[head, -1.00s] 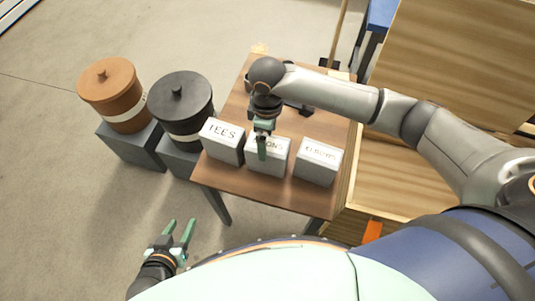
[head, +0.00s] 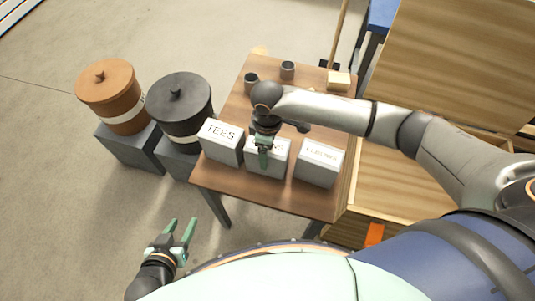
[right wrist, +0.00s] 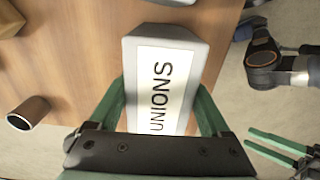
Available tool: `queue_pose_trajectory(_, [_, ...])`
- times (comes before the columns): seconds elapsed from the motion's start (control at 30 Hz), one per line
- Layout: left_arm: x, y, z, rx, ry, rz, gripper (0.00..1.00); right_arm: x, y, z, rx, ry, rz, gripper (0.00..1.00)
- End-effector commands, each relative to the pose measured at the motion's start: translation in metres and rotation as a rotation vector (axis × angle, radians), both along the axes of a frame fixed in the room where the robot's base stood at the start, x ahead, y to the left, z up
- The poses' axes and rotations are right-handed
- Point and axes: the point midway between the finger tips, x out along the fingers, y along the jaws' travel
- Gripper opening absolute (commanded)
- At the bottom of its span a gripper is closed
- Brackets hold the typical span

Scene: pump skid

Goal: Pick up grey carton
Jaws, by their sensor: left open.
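Three grey cartons with white labelled tops stand in a row on the wooden table: the TEES carton (head: 221,145), the UNIONS carton (head: 267,168) in the middle, and a third carton (head: 318,167) on the right whose label is hard to read. My right gripper (head: 263,158) is at the UNIONS carton and covers part of its label in the head view. In the right wrist view its green fingers stand on either side of the UNIONS carton (right wrist: 165,85); whether they press on it is unclear. My left gripper (head: 182,235) is open and empty, low at the left, away from the table.
The wooden table (head: 290,202) also carries two dark cups, one of them at the back (head: 288,69), and a small tan block (head: 339,80). An orange lidded pot (head: 108,88) and a black lidded pot (head: 180,103) stand on grey blocks to the left. A wooden crate is at the right.

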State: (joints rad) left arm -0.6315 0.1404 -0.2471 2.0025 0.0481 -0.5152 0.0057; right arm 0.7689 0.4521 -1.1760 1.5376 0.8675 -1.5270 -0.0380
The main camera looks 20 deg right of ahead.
Motion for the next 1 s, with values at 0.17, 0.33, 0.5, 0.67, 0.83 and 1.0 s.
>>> queue_pose_trajectory(0.17, [-0.0007, 0.0002, -0.0014, 0.001, 0.003, -0.001, 0.50, 0.0000, 0.0000, 0.0002, 0.000, 0.000, 0.000, 0.59])
queue_pose_trajectory(0.33, [-0.0019, 0.0005, -0.0039, 0.004, 0.008, -0.001, 0.50, 0.0000, 0.0000, 0.0003, 0.000, 0.000, 0.000, 0.40])
queue_pose_trajectory(0.5, [-0.0025, 0.0007, -0.0051, 0.004, 0.010, -0.001, 0.50, 0.0001, -0.0001, 0.0004, 0.000, 0.000, 0.000, 0.21])
queue_pose_trajectory(0.67, [-0.0025, 0.0008, -0.0051, 0.004, 0.010, -0.001, 0.50, 0.0001, -0.0001, 0.0005, 0.000, 0.000, 0.000, 0.03])
queue_pose_trajectory(0.83, [-0.0024, 0.0009, -0.0047, 0.004, 0.009, -0.001, 0.50, 0.0008, 0.0003, 0.0015, 0.001, -0.002, 0.000, 0.00])
queue_pose_trajectory(1.0, [-0.0019, 0.0008, -0.0033, 0.003, 0.007, -0.001, 0.50, 0.0009, 0.0003, 0.0025, 0.001, -0.002, 0.000, 0.00])
